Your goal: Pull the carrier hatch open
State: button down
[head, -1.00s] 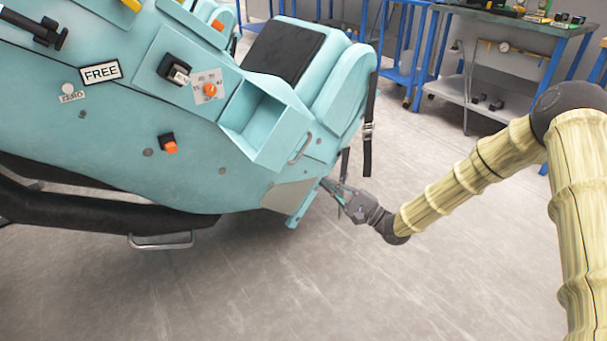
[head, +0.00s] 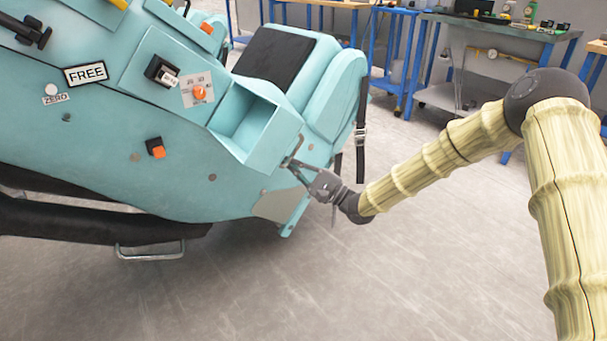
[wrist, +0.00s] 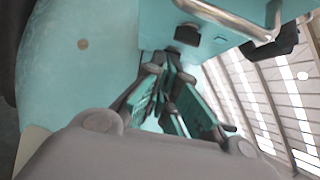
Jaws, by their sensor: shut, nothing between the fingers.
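The carrier (head: 190,185) is a large teal body filling the left of the head view. A box-shaped hatch (head: 258,140) juts from its side, its top showing an open hollow. My gripper (head: 291,163) is just below the hatch's lower right corner, close to the handle. In the wrist view its fingers (wrist: 170,62) are shut and empty, below the handle and not around it. I cannot tell whether they touch the carrier.
Black straps (head: 361,130) hang at the carrier's right side. A metal step (head: 150,251) juts out low at the left. Blue-framed workbenches (head: 500,28) stand at the back. The grey floor (head: 370,280) in front is clear.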

jog(key=s, duration=0.1)
jog(key=s+r, duration=0.1)
jog(key=s+b, duration=0.1)
jog(key=shift+s+d+r, duration=0.15)
jog(key=shift+s+d, duration=0.05)
jog(key=shift+d, duration=0.15)
jog(key=shift+r, duration=0.1)
